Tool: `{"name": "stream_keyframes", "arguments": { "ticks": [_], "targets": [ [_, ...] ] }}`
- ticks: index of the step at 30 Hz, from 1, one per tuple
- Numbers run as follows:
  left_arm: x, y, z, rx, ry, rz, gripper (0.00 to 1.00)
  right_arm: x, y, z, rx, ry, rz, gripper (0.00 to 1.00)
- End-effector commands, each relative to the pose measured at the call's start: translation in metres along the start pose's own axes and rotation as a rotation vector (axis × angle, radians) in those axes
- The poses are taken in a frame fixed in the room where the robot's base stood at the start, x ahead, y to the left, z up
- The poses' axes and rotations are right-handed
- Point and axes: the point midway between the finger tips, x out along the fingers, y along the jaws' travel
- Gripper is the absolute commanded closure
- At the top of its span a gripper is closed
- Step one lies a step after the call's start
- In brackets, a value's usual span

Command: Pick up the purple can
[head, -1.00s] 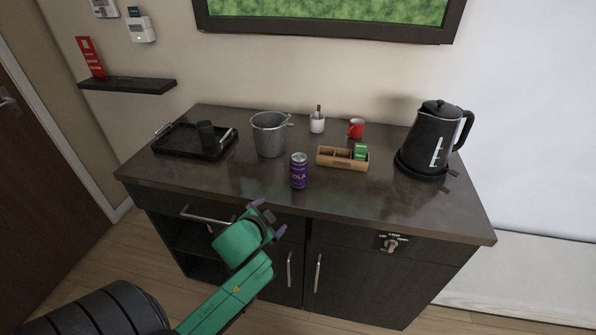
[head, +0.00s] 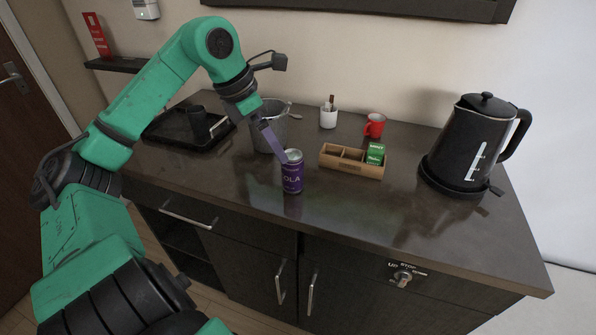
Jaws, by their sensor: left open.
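The purple can (head: 292,176), with a silver top and white lettering, stands upright on the dark vanity top near its front middle. My left gripper (head: 283,150) reaches down from the upper left to the can. It is open, with one purple-grey finger visible at the can's upper left side. The other finger is hidden, and I cannot tell whether the visible one touches the can. My right gripper is not in view.
A metal bucket (head: 268,138) stands just behind the gripper. A wooden organiser (head: 338,163) with green packets is right of the can. The front right top is clear.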

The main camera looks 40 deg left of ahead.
Motion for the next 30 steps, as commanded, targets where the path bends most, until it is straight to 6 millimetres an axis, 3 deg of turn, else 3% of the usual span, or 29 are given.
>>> {"name": "stream_keyframes", "arguments": {
  "ticks": [4,10,15,17,26,27,30],
  "targets": [
    [0.037,-0.002,0.001,0.0,0.005,-0.008,0.0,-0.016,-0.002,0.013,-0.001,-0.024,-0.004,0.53],
    [0.068,-0.001,0.002,0.0,0.002,-0.005,0.0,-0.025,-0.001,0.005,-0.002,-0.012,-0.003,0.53],
    [0.096,0.0,0.003,0.002,0.005,-0.004,0.0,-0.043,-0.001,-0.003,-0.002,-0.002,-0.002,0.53],
    [0.11,0.0,0.0,0.007,0.008,-0.002,0.0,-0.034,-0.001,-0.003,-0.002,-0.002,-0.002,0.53],
    [0.12,-0.001,0.002,0.0,-0.001,-0.005,0.0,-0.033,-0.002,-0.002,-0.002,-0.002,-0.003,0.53],
    [0.119,-0.001,0.002,0.0,-0.001,-0.005,0.04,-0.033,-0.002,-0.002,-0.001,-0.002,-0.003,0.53],
    [0.119,-0.001,0.002,0.001,-0.001,-0.006,0.42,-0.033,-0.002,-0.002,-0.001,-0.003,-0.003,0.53]
  ]
}}
